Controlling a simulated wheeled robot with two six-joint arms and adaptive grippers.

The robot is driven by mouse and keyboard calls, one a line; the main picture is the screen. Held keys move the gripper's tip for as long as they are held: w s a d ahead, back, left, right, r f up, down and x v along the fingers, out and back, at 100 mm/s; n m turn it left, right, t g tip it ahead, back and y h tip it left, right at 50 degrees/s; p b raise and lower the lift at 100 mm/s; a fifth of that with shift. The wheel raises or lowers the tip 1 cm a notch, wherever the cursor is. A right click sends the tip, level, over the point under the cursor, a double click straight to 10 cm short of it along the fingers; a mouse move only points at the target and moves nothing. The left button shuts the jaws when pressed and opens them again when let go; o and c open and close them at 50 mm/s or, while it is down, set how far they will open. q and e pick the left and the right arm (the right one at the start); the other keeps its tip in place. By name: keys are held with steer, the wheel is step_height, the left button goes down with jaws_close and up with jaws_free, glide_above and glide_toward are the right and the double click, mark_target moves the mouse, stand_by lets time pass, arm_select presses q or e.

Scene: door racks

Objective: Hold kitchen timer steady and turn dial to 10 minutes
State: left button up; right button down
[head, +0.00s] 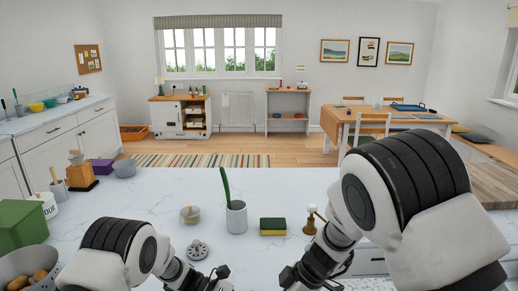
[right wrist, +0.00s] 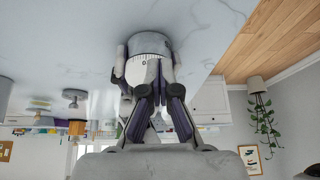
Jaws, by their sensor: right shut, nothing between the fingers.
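The kitchen timer (right wrist: 145,68) shows in the right wrist view as a white round body with tick marks and numbers, against the marble counter. That view is upside down. I cannot make out the timer in the head view. My right gripper (right wrist: 154,68) is shut and empty, with its fingertips right at the timer's marked face; whether they touch it I cannot tell. In the head view it is at the bottom, mostly cut off. My left gripper (head: 220,271) shows dark tips at the bottom centre of the head view; its grip is unclear.
A green box (head: 22,224) and colander are left. The back middle is clear.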

steer(key=shift+s+d, duration=0.15)
steer(key=shift+d, duration=0.2)
steer(key=shift+r, duration=0.1)
steer(key=shift+w+r, duration=1.6)
steer(key=shift+r, duration=1.55)
steer(key=f, duration=0.6)
steer(key=shift+d+f, duration=0.25)
steer(key=shift+f, duration=0.05)
steer(key=shift+s+a, duration=0.2)
steer(key=shift+a, duration=0.35)
steer(key=shift+s, duration=0.25)
steer(key=shift+s, duration=0.85)
